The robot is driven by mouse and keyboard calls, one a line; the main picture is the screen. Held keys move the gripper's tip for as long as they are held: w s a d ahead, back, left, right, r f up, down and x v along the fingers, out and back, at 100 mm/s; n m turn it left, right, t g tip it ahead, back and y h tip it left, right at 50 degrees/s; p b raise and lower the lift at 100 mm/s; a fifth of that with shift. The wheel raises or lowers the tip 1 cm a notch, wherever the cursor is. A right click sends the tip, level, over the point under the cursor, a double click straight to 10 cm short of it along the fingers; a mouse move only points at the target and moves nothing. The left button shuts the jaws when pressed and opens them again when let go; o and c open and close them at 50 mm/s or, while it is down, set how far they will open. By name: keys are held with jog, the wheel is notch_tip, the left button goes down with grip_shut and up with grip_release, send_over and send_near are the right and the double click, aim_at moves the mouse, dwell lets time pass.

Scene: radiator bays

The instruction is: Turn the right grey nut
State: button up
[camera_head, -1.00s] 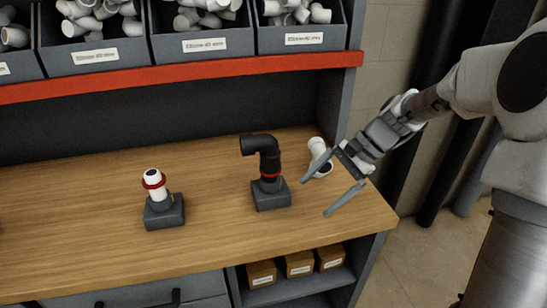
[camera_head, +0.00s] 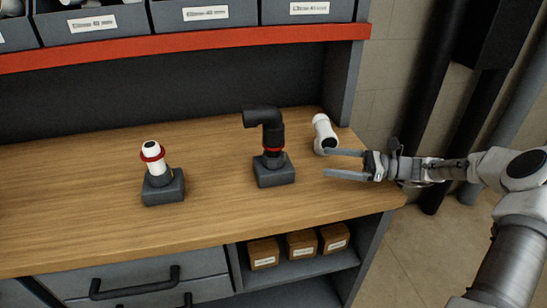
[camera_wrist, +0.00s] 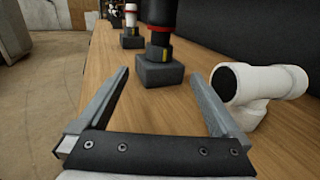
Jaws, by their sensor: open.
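The right pipe stand has a dark block base (camera_head: 274,176) on the wooden bench, with an upright black elbow pipe (camera_head: 268,122) above a red ring (camera_head: 273,150). Just under the ring is a dark grey collar (camera_wrist: 158,52) with a yellow mark, apparently the right grey nut. My gripper (camera_head: 326,163) is open and empty to the right of this stand, fingers pointing left toward it. In the wrist view the stand shows ahead between the fingers, apart from them. The left stand (camera_head: 163,188) carries a short white pipe (camera_head: 152,160) with a red ring.
A white tee fitting (camera_head: 324,134) lies on the bench just behind my fingers; it shows close beside the right finger in the wrist view (camera_wrist: 262,90). A red-edged shelf (camera_head: 190,48) with bins hangs above. The bench (camera_head: 220,205) between and before the stands is clear.

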aim_at(274, 155)
jog(key=a, duration=0.5)
jog(key=w+a+b, duration=0.1)
jog(key=a, duration=1)
jog(key=shift+w+a, duration=0.15)
jog(key=shift+w, duration=0.25)
jog(key=c, duration=1.3)
jog(key=shift+c, duration=0.2)
